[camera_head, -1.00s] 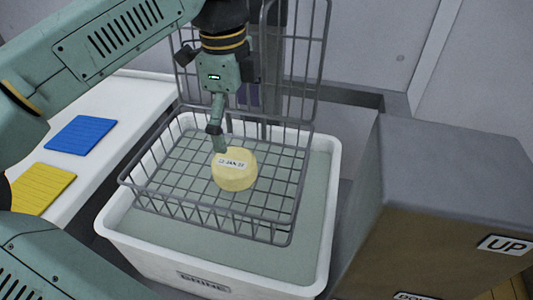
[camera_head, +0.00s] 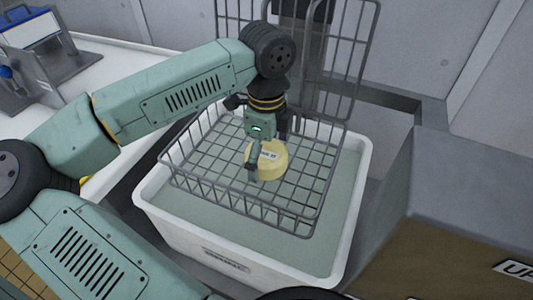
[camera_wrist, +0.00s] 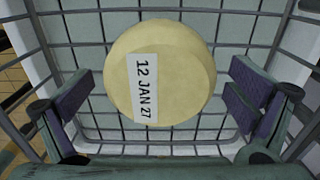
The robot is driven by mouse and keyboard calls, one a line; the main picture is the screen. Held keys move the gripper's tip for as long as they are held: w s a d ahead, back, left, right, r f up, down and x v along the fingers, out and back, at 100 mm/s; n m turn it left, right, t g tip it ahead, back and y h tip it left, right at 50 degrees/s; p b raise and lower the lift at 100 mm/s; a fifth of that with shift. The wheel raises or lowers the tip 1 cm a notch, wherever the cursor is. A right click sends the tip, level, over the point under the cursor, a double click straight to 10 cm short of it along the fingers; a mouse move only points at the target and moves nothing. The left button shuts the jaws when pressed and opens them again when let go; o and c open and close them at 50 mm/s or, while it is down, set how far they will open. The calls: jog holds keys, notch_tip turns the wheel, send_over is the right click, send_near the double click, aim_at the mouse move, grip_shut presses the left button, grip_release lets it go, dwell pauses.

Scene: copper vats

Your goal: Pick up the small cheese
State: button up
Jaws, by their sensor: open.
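The small cheese (camera_head: 273,163) is a pale yellow round with a white date label. It sits in a grey wire basket (camera_head: 320,207) over a white tub marked as brine (camera_head: 352,190). In the wrist view the cheese (camera_wrist: 190,65) fills the upper middle, its label reading "12 JAN 27". My gripper (camera_head: 262,172) points down at the cheese in the head view and partly covers it. In the wrist view my gripper (camera_wrist: 165,100) is open, with one purple-padded finger on each side of the cheese and visible gaps between. I cannot tell whether the fingertips reach the basket floor.
The basket's wire sides surround the cheese, and a tall wire panel (camera_head: 352,70) stands behind. A large box (camera_head: 475,190) stands close on the right. A white counter (camera_head: 100,75) with a blue-and-grey device (camera_head: 40,55) is at the left.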

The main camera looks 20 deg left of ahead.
jog(key=c, duration=1.6)
